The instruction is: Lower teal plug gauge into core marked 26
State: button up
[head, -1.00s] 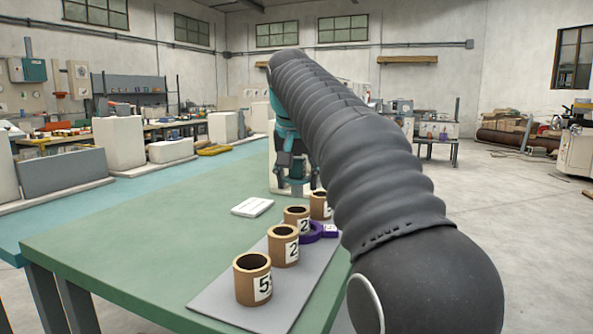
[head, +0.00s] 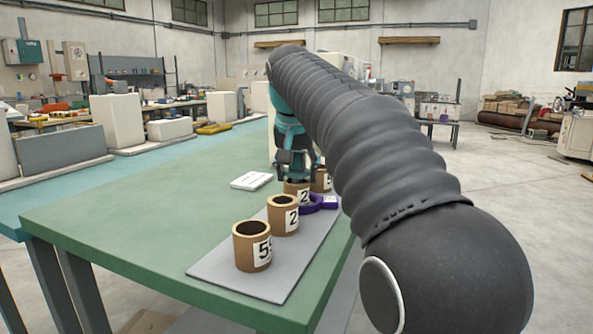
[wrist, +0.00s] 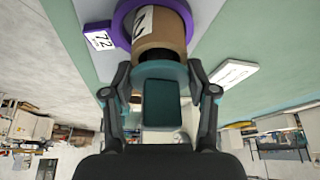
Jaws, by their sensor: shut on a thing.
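My gripper (head: 297,163) is just above the third core from the front (head: 297,189) in the head view. In the wrist view its two fingers (wrist: 160,92) are shut on the teal plug gauge, whose dark teal handle (wrist: 163,104) is between them. The gauge's round teal part (wrist: 160,70) covers the mouth of the brown core (wrist: 160,38). How deep the gauge sits in the core, or whether it touches, I cannot tell. This core's white label shows a 2; its second digit is hidden.
A purple ring (head: 312,204) with a 72 tag (wrist: 100,39) lies at that core's base. Other cores (head: 252,248) (head: 283,216) (head: 325,180) stand in a row on the grey mat (head: 215,271). A white card (head: 251,181) lies left. The green table (head: 130,225) is clear there.

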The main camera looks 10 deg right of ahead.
jog(key=shift+f, duration=0.8)
jog(key=shift+c, duration=1.2)
jog(key=o, duration=1.5)
jog(key=shift+w, duration=0.1)
jog(key=shift+r, duration=0.1)
